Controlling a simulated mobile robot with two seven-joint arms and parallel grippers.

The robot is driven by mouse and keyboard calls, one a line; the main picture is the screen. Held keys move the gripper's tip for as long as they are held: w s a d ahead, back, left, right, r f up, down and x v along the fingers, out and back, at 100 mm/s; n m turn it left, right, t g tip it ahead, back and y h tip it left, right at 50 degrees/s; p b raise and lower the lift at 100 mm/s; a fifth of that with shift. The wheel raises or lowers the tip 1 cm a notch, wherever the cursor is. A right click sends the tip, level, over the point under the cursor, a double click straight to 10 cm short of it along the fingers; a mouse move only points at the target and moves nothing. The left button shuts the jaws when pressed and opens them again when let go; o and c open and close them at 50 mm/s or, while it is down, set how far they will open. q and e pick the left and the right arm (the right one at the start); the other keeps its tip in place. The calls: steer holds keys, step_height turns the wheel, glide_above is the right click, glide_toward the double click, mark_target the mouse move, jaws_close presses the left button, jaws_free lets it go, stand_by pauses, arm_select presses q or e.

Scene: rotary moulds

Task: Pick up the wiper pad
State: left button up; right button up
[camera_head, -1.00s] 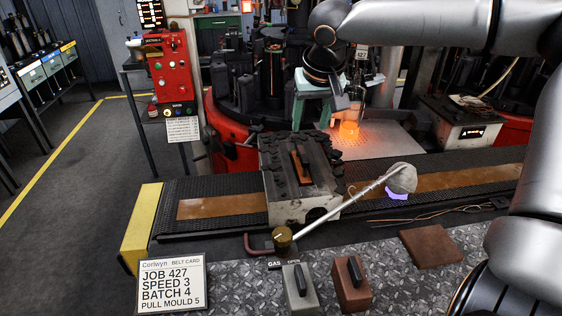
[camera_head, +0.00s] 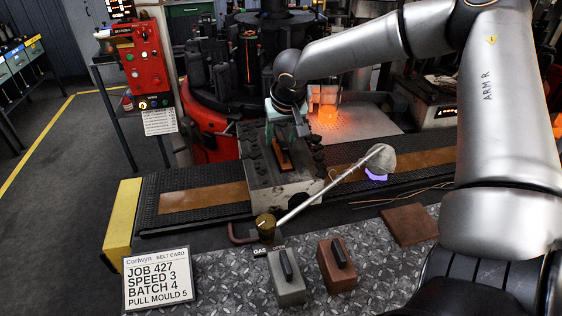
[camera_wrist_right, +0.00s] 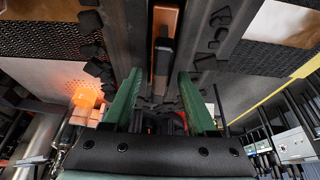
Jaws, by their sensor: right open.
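A long brown pad with a dark upright handle (camera_head: 283,161), which looks like the wiper pad, lies on top of the dark metal block (camera_head: 257,172). My right gripper (camera_head: 287,127) is just above its far end, with green fingers apart. In the right wrist view the pad's handle (camera_wrist_right: 163,52) shows ahead of the open fingers (camera_wrist_right: 159,88), roughly in line with the gap between them. I cannot tell whether the handle is between the fingertips. My left gripper is out of view.
Black lumps edge the block, which stands on the belt (camera_head: 212,197). A long rod with a grey head (camera_head: 381,158) slants across its front right. Grey (camera_head: 287,282) and brown (camera_head: 336,268) handled blocks and a flat brown plate (camera_head: 409,224) rest on the front tread plate. A glowing orange piece (camera_head: 327,114) stands behind.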

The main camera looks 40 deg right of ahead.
steer(key=shift+w+f, duration=0.1)
steer(key=shift+f, duration=0.25)
steer(key=shift+c, duration=0.2)
jaws_close()
steer(key=shift+r, duration=0.1)
stand_by(0.9)
